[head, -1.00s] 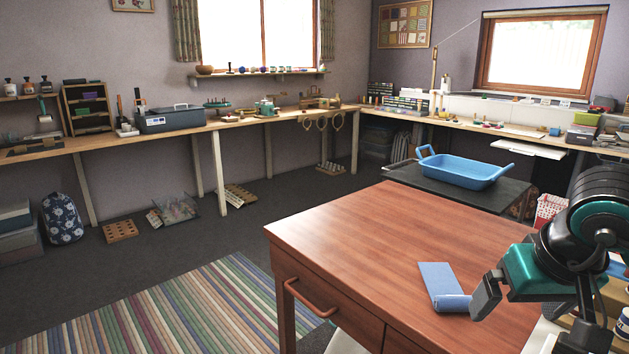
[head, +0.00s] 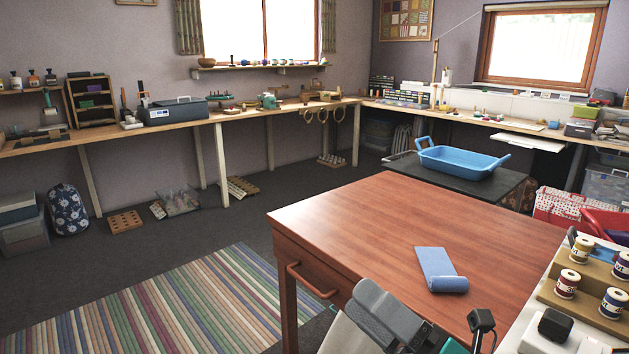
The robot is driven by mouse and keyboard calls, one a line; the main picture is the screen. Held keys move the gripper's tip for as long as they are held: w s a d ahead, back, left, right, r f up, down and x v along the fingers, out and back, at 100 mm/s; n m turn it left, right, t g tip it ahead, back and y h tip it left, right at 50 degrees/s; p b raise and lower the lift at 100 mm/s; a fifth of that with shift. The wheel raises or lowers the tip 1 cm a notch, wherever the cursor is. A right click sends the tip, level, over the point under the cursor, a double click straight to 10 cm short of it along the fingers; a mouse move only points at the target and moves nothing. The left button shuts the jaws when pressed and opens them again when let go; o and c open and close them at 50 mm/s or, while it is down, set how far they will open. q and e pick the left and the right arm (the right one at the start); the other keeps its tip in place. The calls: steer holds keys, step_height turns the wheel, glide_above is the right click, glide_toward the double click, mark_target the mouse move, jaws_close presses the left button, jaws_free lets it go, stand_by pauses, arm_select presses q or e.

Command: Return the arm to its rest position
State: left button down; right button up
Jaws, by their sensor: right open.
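My right gripper (head: 428,322) is low in the head view, in front of the near edge of the red-brown wooden table (head: 370,225). Its grey and dark fingers are spread apart with nothing between them. Much of its arm lies below the picture's edge. A blue cloth (head: 435,263), flat with a rolled near end, lies on the table, apart from the gripper. My left gripper is not in view.
A white surface at the lower right holds a wooden rack (head: 590,300) with several thread spools. A blue tray (head: 462,162) sits on a dark stand behind the table. Most of the tabletop is clear. A striped rug (head: 170,305) covers the floor at left.

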steer(key=d+f+m+t+h, duration=0.1)
steer(key=d+f+m+h, duration=0.3)
steer(key=f+m+h, duration=0.6)
steer(key=d+f+m+t+h, duration=0.1)
steer(key=d+f+m+h, duration=0.2)
steer(key=f+m, duration=0.7)
steer(key=s+d+f+m+g+h+p, duration=0.15)
steer(key=s+f+m+g, duration=0.35)
steer(key=s+f+m, duration=0.55)
arm_select(q)
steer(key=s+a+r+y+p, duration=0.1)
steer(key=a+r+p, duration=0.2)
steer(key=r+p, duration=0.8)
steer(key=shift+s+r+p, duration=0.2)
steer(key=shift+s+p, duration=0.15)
steer(key=shift+p, duration=1.3)
arm_select(e)
step_height(320, 180, up, 13)
steer(key=w+d+m+h, duration=0.1)
steer(key=d, duration=0.1)
steer(key=shift+d+r+h, duration=0.15)
steer(key=shift+d+h, duration=0.1)
steer(key=shift+h, duration=0.1)
